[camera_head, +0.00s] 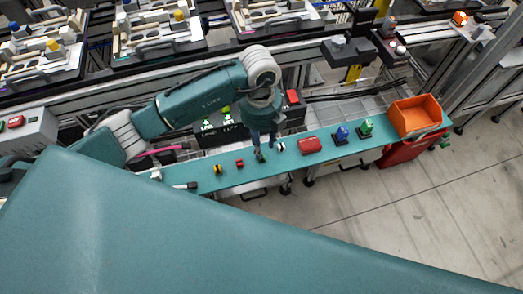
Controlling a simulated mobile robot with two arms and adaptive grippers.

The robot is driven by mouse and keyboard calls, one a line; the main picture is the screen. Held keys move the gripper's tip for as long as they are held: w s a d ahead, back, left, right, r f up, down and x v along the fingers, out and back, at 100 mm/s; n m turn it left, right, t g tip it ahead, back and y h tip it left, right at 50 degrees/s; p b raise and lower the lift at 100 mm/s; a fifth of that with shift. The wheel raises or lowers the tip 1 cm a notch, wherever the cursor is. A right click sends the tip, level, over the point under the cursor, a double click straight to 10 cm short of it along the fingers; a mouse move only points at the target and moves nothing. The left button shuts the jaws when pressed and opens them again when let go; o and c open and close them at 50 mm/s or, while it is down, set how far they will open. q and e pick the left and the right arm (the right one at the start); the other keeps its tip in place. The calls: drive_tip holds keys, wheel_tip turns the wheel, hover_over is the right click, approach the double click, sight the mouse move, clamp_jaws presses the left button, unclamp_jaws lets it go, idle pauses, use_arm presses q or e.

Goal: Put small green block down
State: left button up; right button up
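My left gripper (266,152) points down at the teal bench top (205,178), its fingertips low over the surface. Its two fingers show apart, with a gap between them. A small dark greenish spot (259,157) sits at the left fingertip; it may be the small green block, but it is too small and partly hidden to be sure. I see nothing clearly clamped between the fingers. A larger green piece on a black base (366,127) stands farther right on the bench. My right gripper is not in view.
On the bench are a small red block (239,163), a yellow-and-black piece (217,169), a white-and-dark piece (281,147), a red box (310,145), a blue piece (342,133) and an orange bin (416,115). Pallet fixtures (155,35) line the back.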

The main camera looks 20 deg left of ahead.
use_arm(q)
wheel_tip(320, 180, up, 6)
drive_tip(key=shift+w+a+r+b, duration=0.15)
drive_tip(key=shift+r+b, duration=0.05)
drive_tip(key=shift+b, duration=0.1)
idle(0.5)
